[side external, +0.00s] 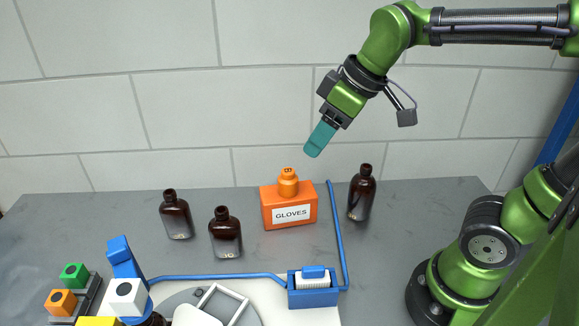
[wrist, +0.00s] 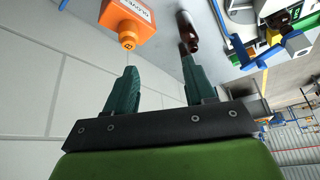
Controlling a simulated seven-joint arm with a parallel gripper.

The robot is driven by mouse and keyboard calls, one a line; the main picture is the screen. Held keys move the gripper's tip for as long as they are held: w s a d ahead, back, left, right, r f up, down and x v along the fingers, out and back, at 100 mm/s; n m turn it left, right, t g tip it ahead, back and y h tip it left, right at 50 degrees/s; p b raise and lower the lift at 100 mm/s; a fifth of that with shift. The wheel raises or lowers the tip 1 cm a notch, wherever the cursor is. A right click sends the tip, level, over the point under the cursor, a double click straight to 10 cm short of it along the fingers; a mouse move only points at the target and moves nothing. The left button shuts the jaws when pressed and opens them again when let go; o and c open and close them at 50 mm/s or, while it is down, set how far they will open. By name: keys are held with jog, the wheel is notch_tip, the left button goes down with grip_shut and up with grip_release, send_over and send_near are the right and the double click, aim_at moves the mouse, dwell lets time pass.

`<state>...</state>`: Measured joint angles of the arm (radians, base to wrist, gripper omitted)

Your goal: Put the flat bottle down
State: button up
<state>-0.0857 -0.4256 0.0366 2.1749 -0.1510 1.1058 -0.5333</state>
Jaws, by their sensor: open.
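Three amber bottles stand upright on the grey bench in the side view: one at left (side external: 176,217), one left of centre (side external: 225,236) and one at right (side external: 361,197). I cannot tell for sure which one is the flat bottle. My gripper (side external: 311,152) is high above the bench, up and left of the right bottle, with teal fingers pointing down and left. It holds nothing. In the wrist view my gripper (wrist: 160,65) shows its two fingers apart, with an empty gap. An amber bottle (wrist: 187,30) shows beyond the right finger, partly covered by it.
An orange GLOVES box (side external: 273,210) stands below my gripper, with an orange cap-like piece (side external: 288,184) at its top. A blue holder (side external: 313,296) and blue rail (side external: 220,276) lie in front. Coloured blocks (side external: 75,270) crowd the front left. The bench's back left is clear.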

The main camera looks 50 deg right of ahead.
jog(key=s+d+f+m+t, duration=0.2)
jog(key=s+m, duration=0.3)
jog(key=m, duration=0.2)
jog(key=shift+s+d+f+m, duration=0.15)
jog(key=shift+d+f+m, duration=0.15)
jog(key=shift+d+f, duration=0.1)
dwell(0.6)
